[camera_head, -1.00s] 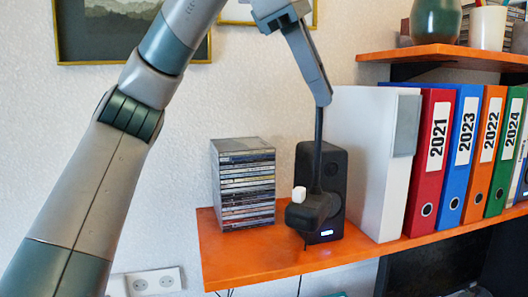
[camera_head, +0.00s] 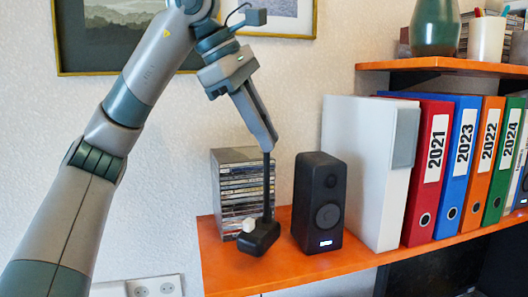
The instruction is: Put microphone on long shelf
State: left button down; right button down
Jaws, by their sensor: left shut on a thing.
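My left gripper (camera_head: 268,143) is shut on the upper end of the black microphone's (camera_head: 260,235) thin stem. The microphone is upright, with a dark block-shaped base and a small white part on its left side. It is over the left part of the long orange shelf (camera_head: 235,278), in front of the stack of disc cases (camera_head: 242,178) and left of the black speaker (camera_head: 319,203). I cannot tell for sure whether the base touches the shelf. My right gripper is not in view.
An upper orange shelf (camera_head: 450,64) holds a green vase (camera_head: 435,28) and a white cup (camera_head: 486,36). Bare shelf lies at the front left.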

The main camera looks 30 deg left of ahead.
aim_at(266, 158)
pick_arm(q)
jog(key=shift+a+f+p, duration=0.1)
jog(key=shift+f+p, duration=0.6)
jog(key=shift+f, duration=1.3)
jog(key=shift+f, duration=0.15)
jog(key=c, duration=1.7)
grip_release()
jog(key=shift+c, duration=0.2)
jog(key=shift+r, duration=0.2)
jog(key=shift+s+r, duration=0.1)
